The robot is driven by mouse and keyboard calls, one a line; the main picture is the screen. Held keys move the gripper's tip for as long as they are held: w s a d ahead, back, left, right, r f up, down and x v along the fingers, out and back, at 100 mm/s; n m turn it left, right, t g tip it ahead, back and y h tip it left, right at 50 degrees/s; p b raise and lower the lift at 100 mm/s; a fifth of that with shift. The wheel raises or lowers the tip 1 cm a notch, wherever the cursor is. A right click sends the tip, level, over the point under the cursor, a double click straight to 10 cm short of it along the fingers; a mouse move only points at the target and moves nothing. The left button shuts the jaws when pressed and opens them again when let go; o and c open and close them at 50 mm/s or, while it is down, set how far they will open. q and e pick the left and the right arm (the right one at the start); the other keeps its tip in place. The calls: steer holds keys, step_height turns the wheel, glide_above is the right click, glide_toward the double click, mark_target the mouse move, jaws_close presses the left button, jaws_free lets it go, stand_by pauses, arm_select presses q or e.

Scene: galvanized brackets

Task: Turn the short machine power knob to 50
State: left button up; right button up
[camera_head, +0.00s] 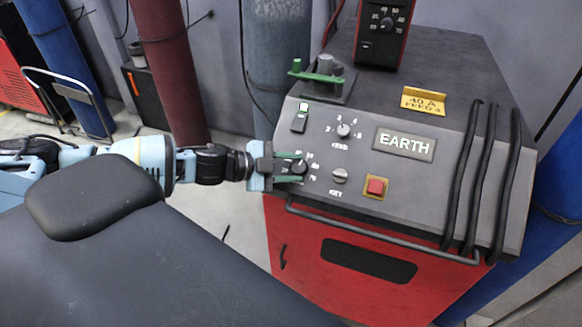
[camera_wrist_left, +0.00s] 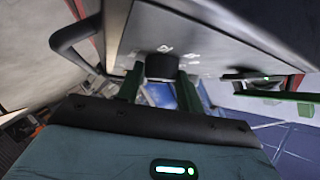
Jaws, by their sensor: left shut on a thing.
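The short machine (camera_head: 375,247) is red with a dark grey sloped panel. Its dark round power knob (camera_head: 299,167) sits at the panel's left edge, with small white numbers around it that are hard to read. My left gripper (camera_head: 293,167) reaches in from the left and is shut on this knob, one green finger above it and one below. In the left wrist view the dark knob (camera_wrist_left: 162,67) is between the two green fingers (camera_wrist_left: 160,92). The knob's pointer direction cannot be made out. My right gripper is not in view.
A taller box (camera_head: 384,35) with another knob stands behind.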

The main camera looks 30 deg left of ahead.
arm_select(q)
steer(key=shift+r+m+g, duration=0.1)
steer(key=shift+m+g, duration=0.3)
steer(key=shift+m, duration=0.2)
stand_by(0.3)
steer(key=o, duration=1)
steer(key=shift+a, duration=0.1)
steer(key=shift+s+a, duration=0.4)
steer(key=v, duration=0.6)
steer(key=shift+s+a+r, duration=0.15)
steer(key=shift+r, duration=0.1)
steer(key=shift+a, duration=0.1)
